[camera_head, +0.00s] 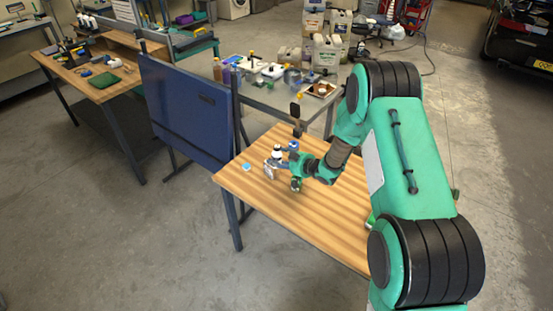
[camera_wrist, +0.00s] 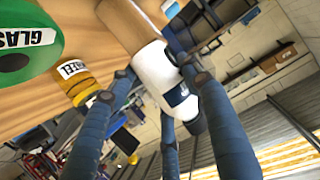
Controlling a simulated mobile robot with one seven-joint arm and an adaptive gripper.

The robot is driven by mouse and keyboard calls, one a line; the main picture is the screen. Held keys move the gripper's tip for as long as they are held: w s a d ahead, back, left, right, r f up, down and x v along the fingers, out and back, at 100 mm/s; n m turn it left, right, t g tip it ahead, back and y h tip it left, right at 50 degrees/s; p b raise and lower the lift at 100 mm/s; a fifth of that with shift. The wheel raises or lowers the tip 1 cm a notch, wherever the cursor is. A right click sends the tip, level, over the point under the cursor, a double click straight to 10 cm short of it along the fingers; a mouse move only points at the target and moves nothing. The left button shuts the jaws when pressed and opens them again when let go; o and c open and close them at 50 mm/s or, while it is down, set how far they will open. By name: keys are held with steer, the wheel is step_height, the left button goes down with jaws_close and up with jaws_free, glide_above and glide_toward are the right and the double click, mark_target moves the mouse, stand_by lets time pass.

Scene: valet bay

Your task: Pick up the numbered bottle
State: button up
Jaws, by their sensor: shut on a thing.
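In the wrist view, a white bottle (camera_wrist: 155,70) with a dark patch on its label lies between the blue-grey fingers of my gripper (camera_wrist: 165,115). The fingers are shut on it, and they cover part of its lower end. I cannot read a number on it. In the head view, my gripper (camera_head: 279,163) is at the far-left part of the wooden table, with the white bottle (camera_head: 269,172) at its fingers. I cannot tell whether the bottle still touches the tabletop.
A green container marked GLASS (camera_wrist: 25,40) and a labelled amber container (camera_wrist: 77,80) are close beside the fingers. A small blue-topped item (camera_head: 247,167) stands near the wooden table's (camera_head: 315,220) left edge. A blue panel (camera_head: 187,112) stands beyond that edge.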

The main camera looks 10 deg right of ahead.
mark_target(278, 152)
steer(key=shift+r, duration=0.15)
steer(key=shift+r+p, duration=0.3)
steer(key=shift+r, duration=0.3)
step_height(278, 152, up, 2)
steer(key=shift+r+p, duration=0.1)
steer(key=shift+p, duration=0.3)
steer(key=s+d+r+p, duration=0.1)
steer(key=s+p, duration=0.1)
steer(key=s, duration=1.4)
steer(key=shift+d+r, duration=0.15)
steer(key=shift+w+a+r+p, duration=0.15)
steer(key=shift+w+a+p, duration=0.8)
steer(key=shift+w+p, duration=0.25)
